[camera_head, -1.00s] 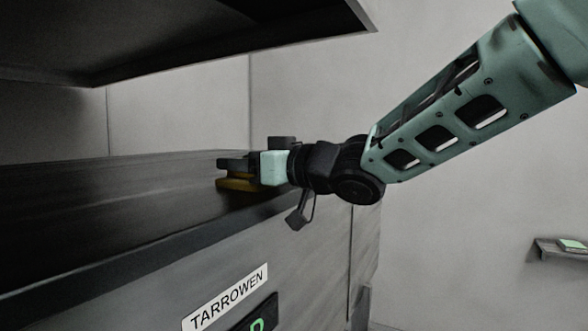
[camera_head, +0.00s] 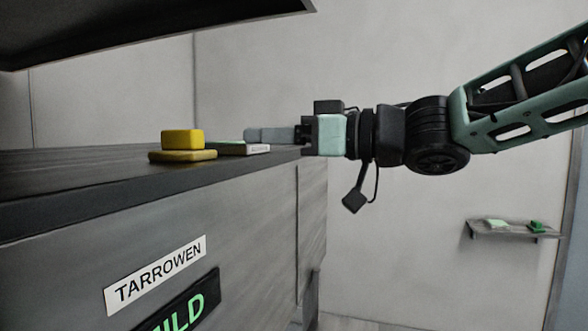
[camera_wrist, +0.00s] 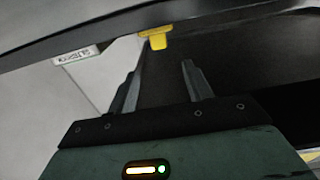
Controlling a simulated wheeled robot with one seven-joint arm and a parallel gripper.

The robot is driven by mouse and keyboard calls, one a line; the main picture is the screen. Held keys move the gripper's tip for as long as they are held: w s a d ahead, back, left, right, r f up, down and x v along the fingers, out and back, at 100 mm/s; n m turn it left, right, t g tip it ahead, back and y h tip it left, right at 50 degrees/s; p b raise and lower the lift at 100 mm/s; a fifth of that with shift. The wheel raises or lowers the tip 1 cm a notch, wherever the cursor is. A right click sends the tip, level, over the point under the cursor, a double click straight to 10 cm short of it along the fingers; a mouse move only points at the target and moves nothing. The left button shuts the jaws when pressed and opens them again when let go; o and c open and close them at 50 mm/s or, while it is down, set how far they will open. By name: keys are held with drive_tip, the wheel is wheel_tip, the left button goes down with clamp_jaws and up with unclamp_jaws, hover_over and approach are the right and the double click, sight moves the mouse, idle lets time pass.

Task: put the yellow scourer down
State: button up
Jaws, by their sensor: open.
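The yellow scourer (camera_head: 182,156) rests flat on the dark counter top (camera_head: 85,172), close to its front edge. It shows as a bright yellow block on a wider, darker yellow pad. My gripper (camera_head: 250,135) is to the right of it, level with the block and apart from it. In the wrist view the two fingers (camera_wrist: 158,80) stand apart with nothing between them. The scourer (camera_wrist: 157,40) shows beyond the fingertips there, near the top.
A flat green and white item (camera_head: 241,148) lies on the counter just right of the scourer, below my fingers. A dark hood (camera_head: 150,25) overhangs the counter. A wall shelf (camera_head: 512,231) with small green items is at the right.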

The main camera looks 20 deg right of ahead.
wheel_tip(320, 180, down, 22)
drive_tip(key=s+m+g+h, duration=0.3)
drive_tip(key=m+h, duration=0.1)
drive_tip(key=h, duration=0.6)
drive_tip(key=s+f+g+h, duration=0.1)
drive_tip(key=s+f+g, duration=0.3)
drive_tip(key=s, duration=0.5)
drive_tip(key=s+d+f+n+g+h, duration=0.1)
drive_tip(key=s+f+g, duration=0.3)
drive_tip(key=s+f, duration=0.4)
drive_tip(key=shift+s+d+h, duration=0.2)
drive_tip(key=shift+s+h, duration=0.25)
drive_tip(key=shift+h, duration=0.35)
drive_tip(key=shift+f, duration=0.2)
wheel_tip(320, 180, down, 6)
drive_tip(key=b, duration=0.5)
drive_tip(key=shift+w+r+b, duration=0.1)
drive_tip(key=shift+r+b, duration=0.15)
drive_tip(key=shift+b, duration=0.1)
